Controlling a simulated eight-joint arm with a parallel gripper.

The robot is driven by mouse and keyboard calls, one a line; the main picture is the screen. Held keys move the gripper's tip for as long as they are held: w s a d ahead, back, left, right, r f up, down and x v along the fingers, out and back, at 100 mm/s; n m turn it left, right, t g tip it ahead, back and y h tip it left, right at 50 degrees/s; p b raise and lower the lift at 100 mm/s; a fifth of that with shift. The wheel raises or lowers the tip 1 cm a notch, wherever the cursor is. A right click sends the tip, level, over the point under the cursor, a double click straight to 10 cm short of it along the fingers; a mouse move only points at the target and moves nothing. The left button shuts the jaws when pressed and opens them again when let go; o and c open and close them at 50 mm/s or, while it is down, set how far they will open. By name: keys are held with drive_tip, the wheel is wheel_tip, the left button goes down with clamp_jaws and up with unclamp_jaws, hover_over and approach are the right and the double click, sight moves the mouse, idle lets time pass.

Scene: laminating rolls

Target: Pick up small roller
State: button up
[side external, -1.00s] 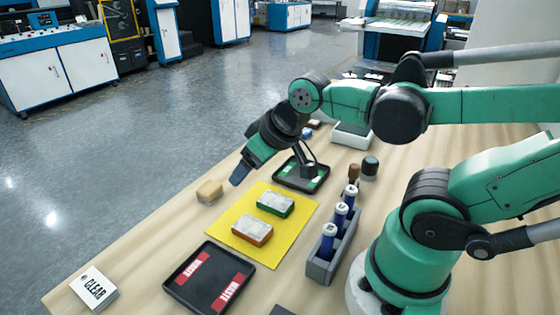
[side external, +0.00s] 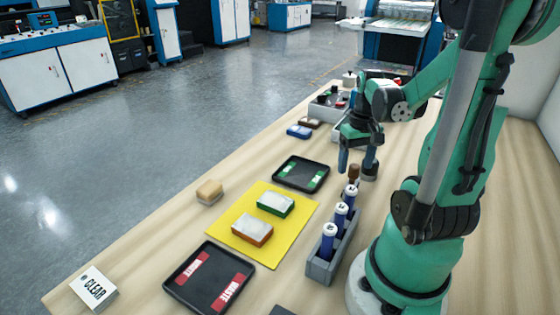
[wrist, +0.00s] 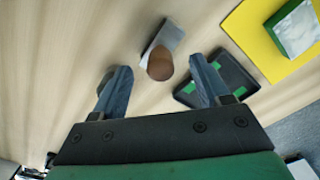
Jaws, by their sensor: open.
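In the side view, a brown-topped upright piece (side external: 353,173) stands just behind the rack of blue rolls. In the wrist view, a rounded brown end (wrist: 160,65) with a grey body behind it shows between my fingertips; it looks like the small roller's handle, though I cannot be sure. My gripper (side external: 357,164) points down close by, open and empty. Its two blue-grey fingers also frame the brown end in the wrist view (wrist: 158,72). I cannot tell the remaining height. A dark-topped cylinder beside the piece is mostly hidden behind a finger.
A grey rack (side external: 320,268) holds blue rolls in front. A black tray with green labels (side external: 277,172) lies to the left. A yellow mat (side external: 240,245) bears two blocks. A black waste tray (side external: 185,295), a tan block (side external: 209,191) and a CLEAR card (side external: 94,289) lie nearer.

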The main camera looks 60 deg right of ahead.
sight(352, 181)
drive_tip(key=shift+f, duration=1.6)
clamp_jaws()
